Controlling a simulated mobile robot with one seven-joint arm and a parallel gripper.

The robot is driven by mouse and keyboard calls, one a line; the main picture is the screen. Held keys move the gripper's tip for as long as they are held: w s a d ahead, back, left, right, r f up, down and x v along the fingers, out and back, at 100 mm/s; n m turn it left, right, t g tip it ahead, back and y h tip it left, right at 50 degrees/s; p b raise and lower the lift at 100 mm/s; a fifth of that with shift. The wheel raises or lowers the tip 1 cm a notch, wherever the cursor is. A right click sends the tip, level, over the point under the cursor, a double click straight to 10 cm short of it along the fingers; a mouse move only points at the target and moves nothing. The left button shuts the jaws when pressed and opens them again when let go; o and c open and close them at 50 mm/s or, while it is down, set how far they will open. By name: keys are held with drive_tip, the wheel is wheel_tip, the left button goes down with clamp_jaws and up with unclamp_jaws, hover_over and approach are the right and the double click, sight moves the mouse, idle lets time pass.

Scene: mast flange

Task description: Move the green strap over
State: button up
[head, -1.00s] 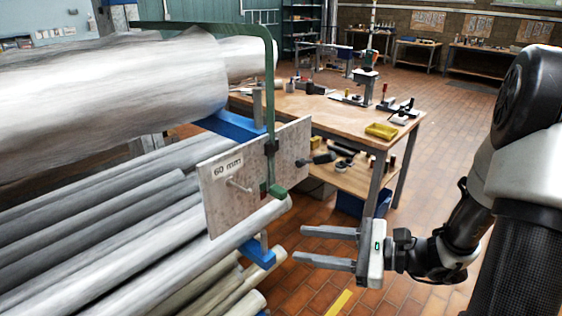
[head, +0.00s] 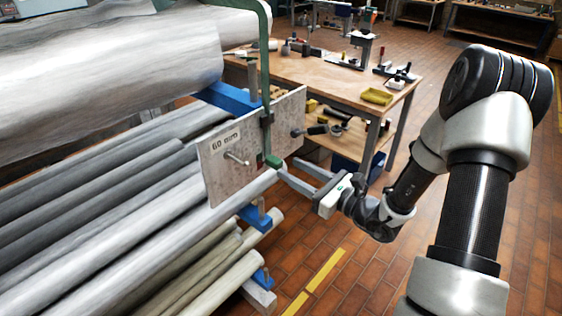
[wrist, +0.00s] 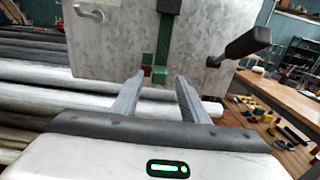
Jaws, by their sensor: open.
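The green strap (head: 265,85) runs over the large top bar and hangs down the front of a grey plate (head: 218,172) labelled "60 mm". Its lower end is a green block near the plate's bottom edge. In the wrist view the strap (wrist: 165,42) hangs down the plate, with a small red piece beside its end. My gripper (head: 285,166) is open and empty, with its fingertips close to the strap's lower end. In the wrist view my gripper (wrist: 159,80) has its two fingers on either side of that end; I cannot tell whether they touch it.
A silver peg (head: 236,158) and a black handle (head: 311,131) stick out of the plate. Large grey bars (head: 110,60) lie on a rack with blue supports (head: 232,98). A wooden workbench (head: 330,82) with tools stands behind.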

sight(280, 163)
drive_tip(key=x, duration=0.5)
drive_tip(key=shift+w, duration=0.1)
clamp_jaws()
